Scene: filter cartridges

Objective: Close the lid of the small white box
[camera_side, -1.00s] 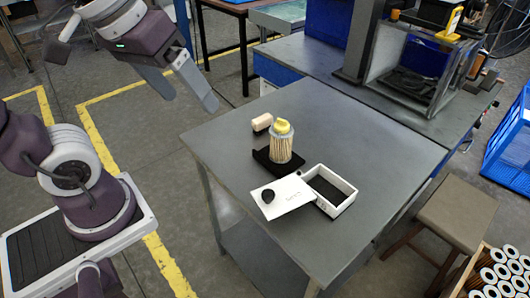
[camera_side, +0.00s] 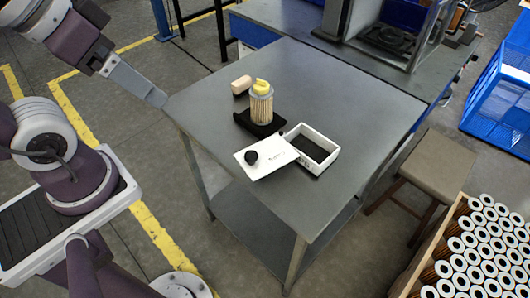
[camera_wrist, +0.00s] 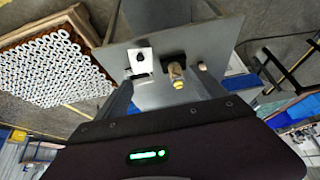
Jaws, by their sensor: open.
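The small white box (camera_side: 322,168) stands on the grey table in the side view, with its top open and a dark interior. Its white lid (camera_side: 270,165) lies out to the left of the box, with a black knob (camera_side: 251,157) on it and some dark marking. Whether a hinge joins them I cannot tell. The lid also shows small in the wrist view (camera_wrist: 143,64). My gripper (camera_side: 160,98) is open and empty, off to the left of the box, near the table's far-left corner and well apart from the lid.
A pleated filter cartridge with a yellow top (camera_side: 261,102) stands on a black base (camera_side: 246,122) behind the lid. A pale block (camera_side: 241,85) lies behind it. A crate of cartridges (camera_side: 470,245) and a stool (camera_side: 438,162) are right of the table (camera_side: 200,110). The table's front is clear.

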